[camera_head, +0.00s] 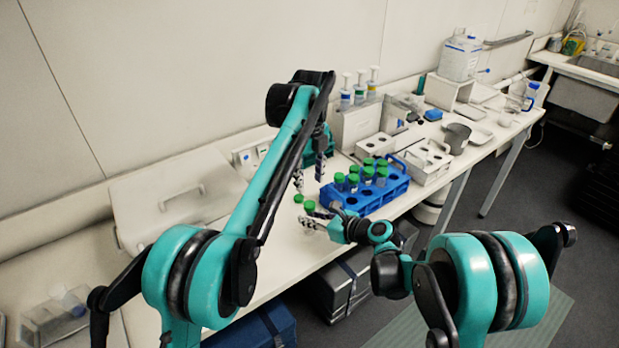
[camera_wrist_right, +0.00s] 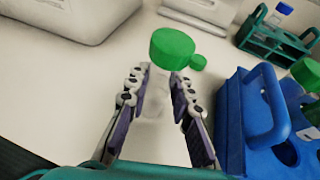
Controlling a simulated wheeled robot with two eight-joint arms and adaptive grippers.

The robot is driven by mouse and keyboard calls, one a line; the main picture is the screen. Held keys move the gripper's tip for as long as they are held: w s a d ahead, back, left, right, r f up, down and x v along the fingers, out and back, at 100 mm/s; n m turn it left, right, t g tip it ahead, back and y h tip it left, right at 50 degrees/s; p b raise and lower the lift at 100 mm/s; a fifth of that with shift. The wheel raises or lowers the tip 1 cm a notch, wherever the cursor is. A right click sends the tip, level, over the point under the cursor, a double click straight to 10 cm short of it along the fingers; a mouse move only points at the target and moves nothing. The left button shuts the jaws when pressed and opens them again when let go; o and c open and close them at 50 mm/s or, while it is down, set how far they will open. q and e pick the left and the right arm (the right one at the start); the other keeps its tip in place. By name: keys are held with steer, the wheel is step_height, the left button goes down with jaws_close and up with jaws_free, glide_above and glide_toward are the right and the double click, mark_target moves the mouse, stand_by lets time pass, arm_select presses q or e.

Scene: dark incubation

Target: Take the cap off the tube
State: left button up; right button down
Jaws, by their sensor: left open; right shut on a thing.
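My right gripper (camera_head: 318,219) is shut on a clear tube (camera_wrist_right: 154,95) with a green cap (camera_wrist_right: 173,48). In the right wrist view the tube stands between the two fingers (camera_wrist_right: 158,108), with the cap above their tips. In the head view this cap (camera_head: 309,205) shows just above the right fingers. My left gripper (camera_head: 309,178) is open and empty, higher up, with its fingers pointing down over the bench. A second, smaller green cap (camera_wrist_right: 198,62) shows behind the tube; it also shows in the head view (camera_head: 298,198). I cannot tell whether it is loose.
A blue rack (camera_wrist_right: 232,125) with several green-capped tubes stands right of the right gripper; it also shows in the head view (camera_head: 353,207). A teal rack (camera_wrist_right: 265,42) stands farther back. White boxes and bottles line the wall. The bench left of the grippers is partly clear.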

mark_target(310, 204)
arm_select(q)
steer(key=shift+f+m, duration=0.2)
steer(key=shift+m, duration=0.4)
step_height(310, 204, down, 8)
steer(key=shift+r, duration=0.2)
jaws_close()
